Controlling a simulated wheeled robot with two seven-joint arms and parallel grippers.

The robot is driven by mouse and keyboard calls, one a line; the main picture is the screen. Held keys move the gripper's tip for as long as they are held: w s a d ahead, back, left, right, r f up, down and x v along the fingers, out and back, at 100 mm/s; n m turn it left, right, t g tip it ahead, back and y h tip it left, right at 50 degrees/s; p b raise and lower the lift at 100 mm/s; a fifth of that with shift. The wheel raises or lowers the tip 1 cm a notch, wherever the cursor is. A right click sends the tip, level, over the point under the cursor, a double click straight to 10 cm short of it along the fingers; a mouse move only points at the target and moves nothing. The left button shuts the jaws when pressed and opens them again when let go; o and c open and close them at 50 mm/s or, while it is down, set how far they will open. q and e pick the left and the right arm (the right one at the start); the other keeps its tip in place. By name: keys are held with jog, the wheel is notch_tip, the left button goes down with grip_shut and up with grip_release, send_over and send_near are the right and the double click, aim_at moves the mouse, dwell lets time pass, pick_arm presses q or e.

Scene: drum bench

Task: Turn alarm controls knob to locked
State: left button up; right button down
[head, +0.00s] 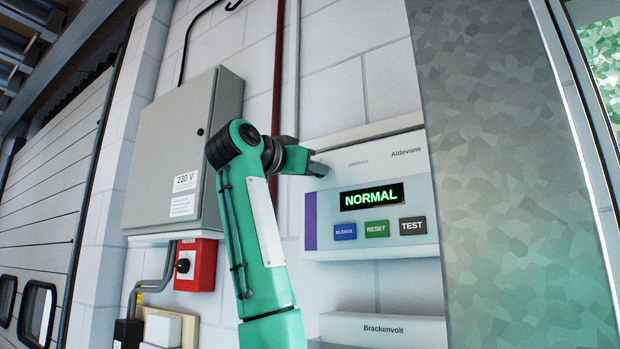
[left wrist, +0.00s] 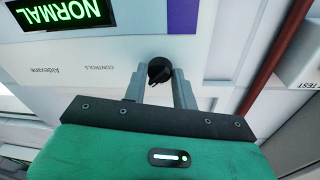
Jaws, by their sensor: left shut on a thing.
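The alarm panel (head: 372,180) is a white box on the wall, marked Aldevane, with a lit green NORMAL display (head: 372,197). Its controls knob (left wrist: 160,71) is small, round and black, beside the word CONTROLS in the left wrist view. My left gripper (left wrist: 159,84) is shut on the knob, one finger on each side. In the head view my left gripper (head: 318,168) reaches the panel's upper left part and hides the knob. The knob's pointer end shows between the fingers; no locked mark can be read. My right gripper is not in view.
Below the display are a blue, a green RESET and a black TEST button (head: 412,226). A grey 230 V cabinet (head: 185,140) and a red box with a black knob (head: 198,265) are on the left. A Brackenvolt box (head: 385,329) is below; a patterned grey panel (head: 500,150) stands right.

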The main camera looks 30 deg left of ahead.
pick_arm(q)
jog(key=n+y+b, duration=0.1)
jog(key=n, duration=0.4)
jog(key=n+y+b, duration=0.1)
jog(key=n, duration=0.4)
jog(key=shift+d+f+t+b, duration=0.1)
jog(key=shift+d+t+b, duration=0.05)
jog(key=shift+t+b, duration=0.2)
jog(key=o, duration=1)
jog(key=shift+c, duration=0.2)
